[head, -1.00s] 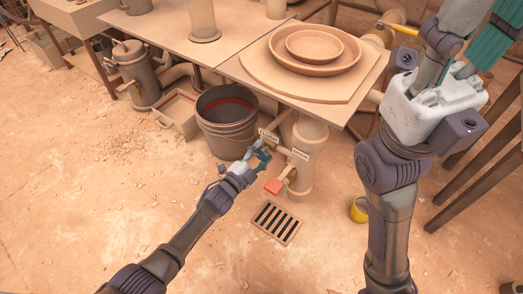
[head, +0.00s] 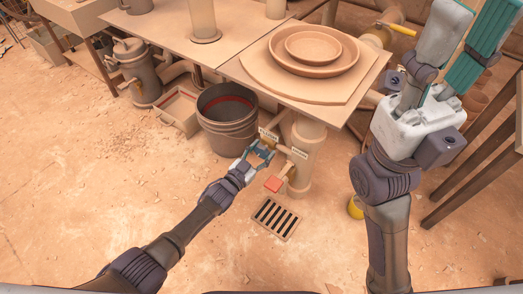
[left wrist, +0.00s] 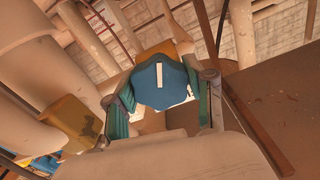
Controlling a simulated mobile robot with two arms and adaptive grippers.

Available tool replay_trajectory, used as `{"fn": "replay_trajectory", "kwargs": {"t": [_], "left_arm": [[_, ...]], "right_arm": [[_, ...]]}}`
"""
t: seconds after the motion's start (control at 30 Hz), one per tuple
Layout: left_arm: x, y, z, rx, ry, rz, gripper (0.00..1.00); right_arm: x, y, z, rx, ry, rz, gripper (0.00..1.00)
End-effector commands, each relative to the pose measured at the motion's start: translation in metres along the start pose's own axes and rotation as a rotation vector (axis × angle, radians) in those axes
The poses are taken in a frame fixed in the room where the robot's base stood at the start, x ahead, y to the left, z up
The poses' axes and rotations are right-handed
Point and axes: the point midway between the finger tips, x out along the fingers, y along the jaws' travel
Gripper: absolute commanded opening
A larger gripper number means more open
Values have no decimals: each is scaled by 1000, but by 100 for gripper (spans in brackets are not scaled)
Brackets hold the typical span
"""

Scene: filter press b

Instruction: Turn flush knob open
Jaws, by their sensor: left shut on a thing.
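The flush knob (left wrist: 160,84) is blue and six-sided, with a white line on its face that stands nearly upright in the left wrist view. My left gripper (head: 263,151) is at the pipework under the table, by the upper white label. Its teal finger pads (left wrist: 122,104) flank the knob, and it is shut on it. In the head view the gripper mostly hides the knob. My right gripper (head: 478,22) is raised at the upper right, its fingers apart, with nothing seen between them.
A red handle (head: 273,184) sits just below the left gripper, beside the upright cylinder (head: 304,168). A dark bucket (head: 226,132) stands close on the left. The table (head: 245,72) with stacked dishes overhangs behind.

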Motion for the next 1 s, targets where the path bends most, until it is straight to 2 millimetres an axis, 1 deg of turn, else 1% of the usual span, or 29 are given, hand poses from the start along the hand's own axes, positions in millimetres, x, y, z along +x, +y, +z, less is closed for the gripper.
{"fn": "replay_trajectory", "kwargs": {"t": [0.1,0.33,0.83,0.87,1.0], "left_arm": [[-1,-1,2,-57,-4,0,19],[-1,-1,2,-124,-4,-1,19],[-1,0,2,-141,-4,-1,19],[-1,0,2,-140,-4,-1,55],[-1,0,2,-140,-3,-1,79]], "right_arm": [[-2,0,1,1,-7,3,40],[-2,0,1,1,-11,5,40],[-1,1,2,1,-8,14,40],[-1,1,2,1,-8,14,40],[-1,1,2,1,-8,13,40]]}}
